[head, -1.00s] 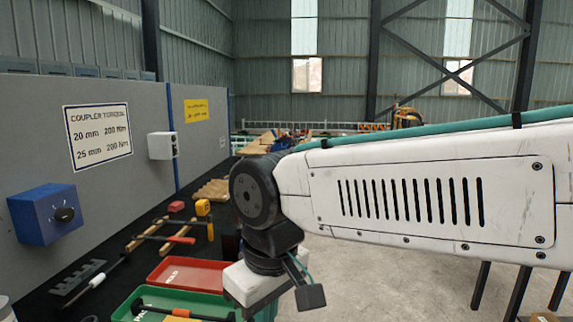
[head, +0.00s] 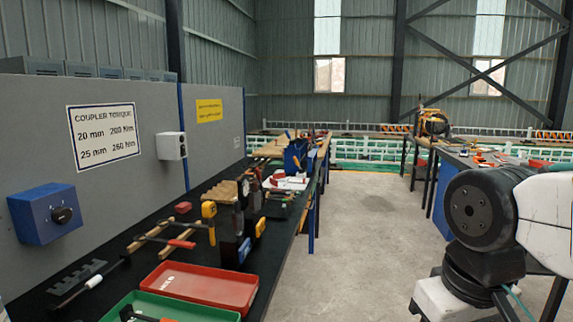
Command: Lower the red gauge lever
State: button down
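I cannot make out a red gauge lever for certain in the head view. A tool with a red handle (head: 181,243) lies on the black bench top (head: 225,190), beside wooden strips, and I cannot tell whether it is the lever. A blue box with a black knob (head: 45,213) is on the grey panel at the left. My arm is at the right edge, well apart from the bench things. My gripper is out of the picture, so its opening is hidden.
A red tray (head: 203,287) and a green tray (head: 150,308) stand at the bench's near end. Yellow and black tools (head: 209,215) stand upright behind them. The concrete floor (head: 350,200) is clear between this bench and another bench (head: 455,160) at the right.

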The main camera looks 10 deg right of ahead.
aim_at(260, 184)
jog(key=z, duration=0.65)
jog(key=i, duration=1.85)
jog(key=u, duration=0.95)
jog(key=i, duration=0.8)
jog(key=u, duration=0.8)
